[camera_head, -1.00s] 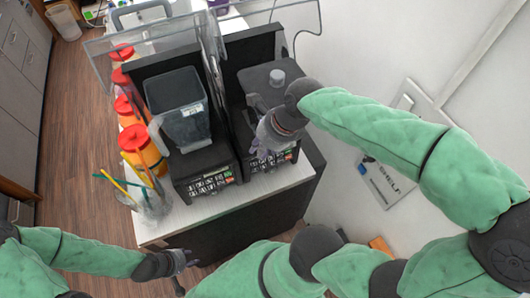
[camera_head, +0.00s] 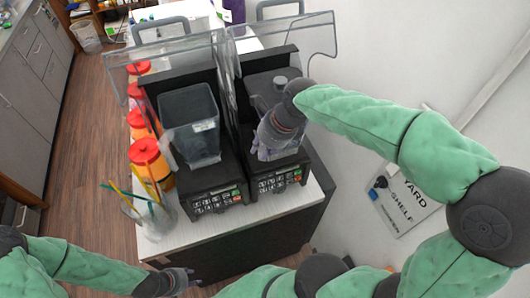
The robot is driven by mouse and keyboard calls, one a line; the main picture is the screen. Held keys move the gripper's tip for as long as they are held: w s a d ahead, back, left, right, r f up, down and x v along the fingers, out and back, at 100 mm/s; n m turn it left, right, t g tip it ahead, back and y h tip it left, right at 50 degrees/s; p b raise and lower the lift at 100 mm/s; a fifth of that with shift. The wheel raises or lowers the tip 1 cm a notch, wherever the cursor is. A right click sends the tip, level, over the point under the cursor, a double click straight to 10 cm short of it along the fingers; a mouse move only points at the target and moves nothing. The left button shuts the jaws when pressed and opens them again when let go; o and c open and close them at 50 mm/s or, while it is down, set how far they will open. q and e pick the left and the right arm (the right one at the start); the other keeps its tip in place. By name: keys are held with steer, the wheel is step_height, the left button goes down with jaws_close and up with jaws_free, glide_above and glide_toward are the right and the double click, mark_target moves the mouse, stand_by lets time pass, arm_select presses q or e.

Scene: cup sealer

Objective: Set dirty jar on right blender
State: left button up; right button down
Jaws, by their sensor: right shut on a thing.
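The right blender (camera_head: 276,184) has a black base with a keypad, on the white-topped counter. A dark, see-through jar (camera_head: 262,84) with a grey lid knob stands upright over its base, between the raised clear covers. My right gripper (camera_head: 268,150) is in front of this jar, shut on it, apparently at its handle side. The hand hides the lower jar, so I cannot tell whether it is fully seated. My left gripper (camera_head: 188,282) hangs low in front of the counter, away from the blenders. Its fingers are too small to read.
The left blender (camera_head: 216,188) carries another clear jar (camera_head: 190,115) close beside. Several orange bottles with red caps (camera_head: 146,152) line the counter's left side. A clear cup with straws (camera_head: 155,216) stands at the front-left corner. Raised clear covers (camera_head: 310,35) flank the jars.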

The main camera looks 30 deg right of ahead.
steer(key=w+d+f, duration=0.1)
steer(key=w+d, duration=0.1)
steer(key=w, duration=0.6)
steer(key=shift+w+b, duration=0.2)
steer(key=shift+b, duration=0.2)
stand_by(0.3)
steer(key=shift+f, duration=1.35)
stand_by(3.1)
steer(key=c, duration=1)
jaws_free()
steer(key=shift+a, duration=0.1)
steer(key=shift+o, duration=0.2)
steer(key=shift+s+f, duration=0.1)
steer(key=shift+f, duration=0.05)
steer(key=v, duration=1.2)
steer(key=shift+s, duration=0.1)
